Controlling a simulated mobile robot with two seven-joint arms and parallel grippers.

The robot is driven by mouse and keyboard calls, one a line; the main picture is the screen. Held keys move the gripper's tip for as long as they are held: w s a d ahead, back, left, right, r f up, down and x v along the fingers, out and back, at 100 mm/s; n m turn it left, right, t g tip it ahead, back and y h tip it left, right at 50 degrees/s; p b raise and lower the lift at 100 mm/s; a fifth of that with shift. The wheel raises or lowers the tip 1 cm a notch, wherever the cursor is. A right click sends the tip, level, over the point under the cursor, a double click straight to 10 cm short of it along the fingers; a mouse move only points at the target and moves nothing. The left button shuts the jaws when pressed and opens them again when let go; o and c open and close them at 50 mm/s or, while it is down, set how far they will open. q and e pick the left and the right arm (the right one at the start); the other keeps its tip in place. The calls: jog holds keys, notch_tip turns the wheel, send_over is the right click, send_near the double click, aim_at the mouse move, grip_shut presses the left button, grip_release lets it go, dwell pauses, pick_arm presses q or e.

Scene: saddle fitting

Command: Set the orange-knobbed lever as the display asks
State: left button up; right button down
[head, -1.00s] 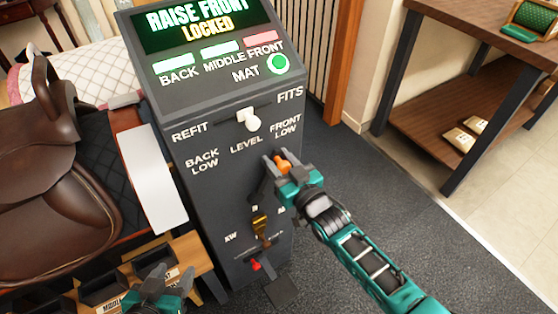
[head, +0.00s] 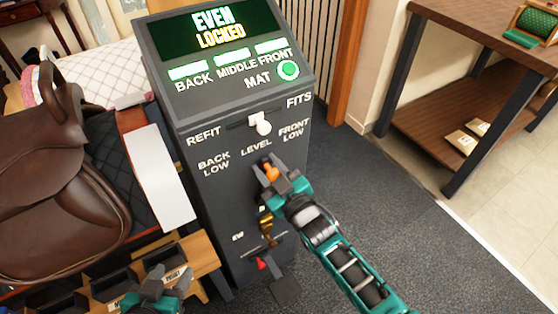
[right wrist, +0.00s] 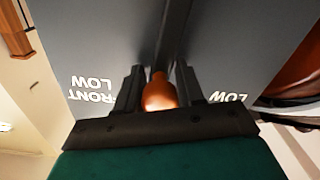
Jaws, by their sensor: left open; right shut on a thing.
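The dark console's display (head: 215,28) reads "EVEN" and "LOCKED". Below it, the BACK, MIDDLE and FRONT lamps and the round MAT lamp (head: 288,69) are all green. The orange-knobbed lever (head: 271,172) stands under the "LEVEL" label, between "BACK LOW" and "FRONT LOW". My right gripper (head: 273,179) is shut on the orange knob; the right wrist view shows the knob (right wrist: 159,92) between the two fingers. My left gripper (head: 158,285) is open at the lower left, near the wooden bins and away from the lever.
A white-knobbed lever (head: 261,123) sits between REFIT and FITS. A brass lever (head: 266,222) and a small red lever (head: 262,264) are lower on the console. A brown saddle (head: 55,190) is on the left. The floor right of the console is clear.

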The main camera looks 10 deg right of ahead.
jog(key=shift+n, duration=0.5)
jog(key=shift+s+a, duration=0.15)
jog(key=shift+a, duration=0.25)
pick_arm(q)
jog(key=shift+s+a+f, duration=0.2)
jog(key=shift+s+a, duration=0.15)
jog(key=shift+a, duration=0.05)
pick_arm(e)
jog(key=shift+d, duration=0.15)
jog(key=c, duration=1)
grip_release()
pick_arm(q)
jog(key=shift+d, duration=0.25)
pick_arm(e)
jog(key=shift+o, duration=1.1)
pick_arm(q)
jog(key=shift+a+r+p, duration=0.2)
jog(key=shift+r+p, duration=0.4)
jog(key=shift+p, duration=0.05)
pick_arm(e)
jog(key=v, duration=1.2)
jog(key=shift+s, duration=0.4)
jog(key=shift+d, duration=0.15)
